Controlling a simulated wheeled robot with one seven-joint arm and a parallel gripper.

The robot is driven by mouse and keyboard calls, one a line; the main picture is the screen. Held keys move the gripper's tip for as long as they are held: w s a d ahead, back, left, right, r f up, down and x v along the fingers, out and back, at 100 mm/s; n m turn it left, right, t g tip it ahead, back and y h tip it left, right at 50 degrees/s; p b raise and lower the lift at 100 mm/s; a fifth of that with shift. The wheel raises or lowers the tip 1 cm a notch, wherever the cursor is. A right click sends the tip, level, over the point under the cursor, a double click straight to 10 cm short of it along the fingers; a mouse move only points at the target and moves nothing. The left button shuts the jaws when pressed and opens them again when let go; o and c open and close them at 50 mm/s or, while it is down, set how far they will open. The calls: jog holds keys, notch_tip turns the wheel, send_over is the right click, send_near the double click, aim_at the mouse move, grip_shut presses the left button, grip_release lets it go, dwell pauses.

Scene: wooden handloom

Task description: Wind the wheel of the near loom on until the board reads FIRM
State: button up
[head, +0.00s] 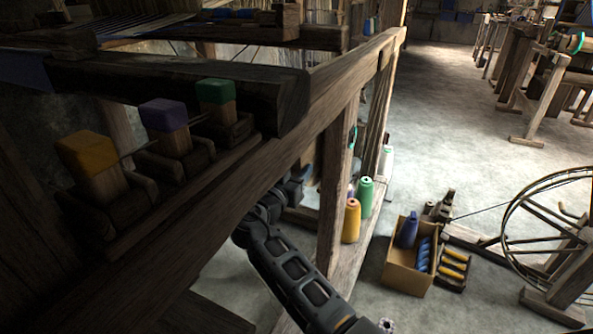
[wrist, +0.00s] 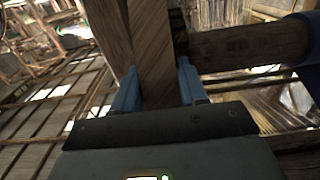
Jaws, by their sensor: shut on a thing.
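The near loom (head: 345,65) is a dark wooden frame filling the left half of the head view. My arm reaches in beneath its long side rail, and the rail hides my gripper in that view. In the wrist view my gripper (wrist: 158,80) has its two blue fingers on either side of a wooden bar (wrist: 152,35) and is shut on it. The bar runs away upward from the jaws. I cannot tell from this which part of the wheel it is. The whole wheel and the board with its reading do not show in either view.
Yellow, purple and green-topped blocks (head: 163,115) line the loom's rail. Yellow and green cones (head: 352,220) stand by its post. A cardboard box (head: 405,279) of yarn and a spinning wheel (head: 507,225) stand on the floor at right.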

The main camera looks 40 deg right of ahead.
grip_shut()
jog(key=shift+s+a+r+y+p, duration=0.15)
jog(key=shift+r+y+p, duration=0.45)
jog(key=shift+r+p, duration=0.35)
jog(key=shift+f, duration=0.2)
jog(key=o, duration=0.9)
grip_release()
